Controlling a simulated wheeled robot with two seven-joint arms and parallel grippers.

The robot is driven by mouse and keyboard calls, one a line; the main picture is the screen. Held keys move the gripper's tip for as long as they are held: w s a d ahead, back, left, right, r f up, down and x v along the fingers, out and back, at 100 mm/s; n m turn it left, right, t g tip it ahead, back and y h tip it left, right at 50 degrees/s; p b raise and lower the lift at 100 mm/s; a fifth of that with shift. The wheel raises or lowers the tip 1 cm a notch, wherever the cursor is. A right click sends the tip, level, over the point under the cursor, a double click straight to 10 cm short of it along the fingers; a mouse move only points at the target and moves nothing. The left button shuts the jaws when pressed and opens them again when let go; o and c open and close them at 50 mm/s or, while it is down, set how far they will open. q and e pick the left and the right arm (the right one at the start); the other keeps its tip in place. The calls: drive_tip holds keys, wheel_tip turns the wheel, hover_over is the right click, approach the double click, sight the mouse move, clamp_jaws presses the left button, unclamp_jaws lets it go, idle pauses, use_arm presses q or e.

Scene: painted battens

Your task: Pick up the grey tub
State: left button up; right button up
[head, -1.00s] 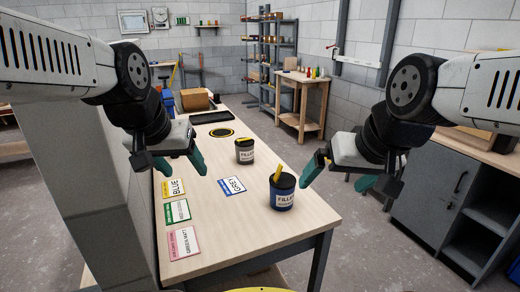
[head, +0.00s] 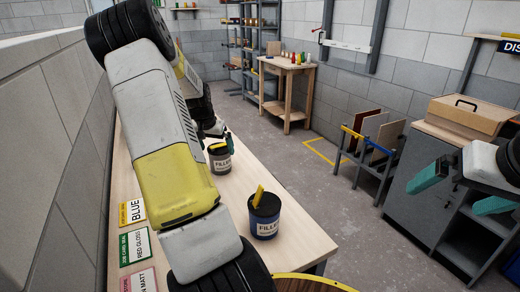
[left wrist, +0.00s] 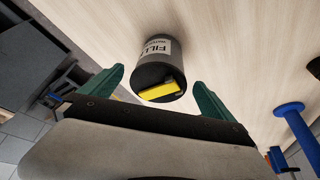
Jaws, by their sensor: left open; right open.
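The grey tub (head: 220,160) stands upright on the wooden bench, with a dark lid and a yellow strip on top. In the left wrist view the tub (left wrist: 160,70) shows its white filler label and lies ahead of my fingers, near the middle of the gap. My left gripper (head: 221,138) is open and empty beside the tub; my arm hides part of it in the head view. Its two teal fingers show in the left wrist view (left wrist: 158,90). My right gripper (head: 462,190) is open and empty at the right, away from the bench.
A blue filler tub (head: 265,218) with a yellow strip stands nearer on the bench (head: 300,238). Yellow (head: 132,212), green (head: 136,247) and pink (head: 140,280) label cards lie at the bench's left. My left arm covers the middle. A grey cabinet (head: 420,195) stands right.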

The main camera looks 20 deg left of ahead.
use_arm(q)
drive_tip(key=shift+w+a+f, duration=0.1)
drive_tip(key=shift+w+f, duration=0.15)
drive_tip(key=shift+f, duration=0.15)
drive_tip(key=x, duration=0.7)
drive_tip(key=shift+s, duration=0.1)
drive_tip(key=shift+c, duration=0.2)
drive_tip(key=c, duration=1.9)
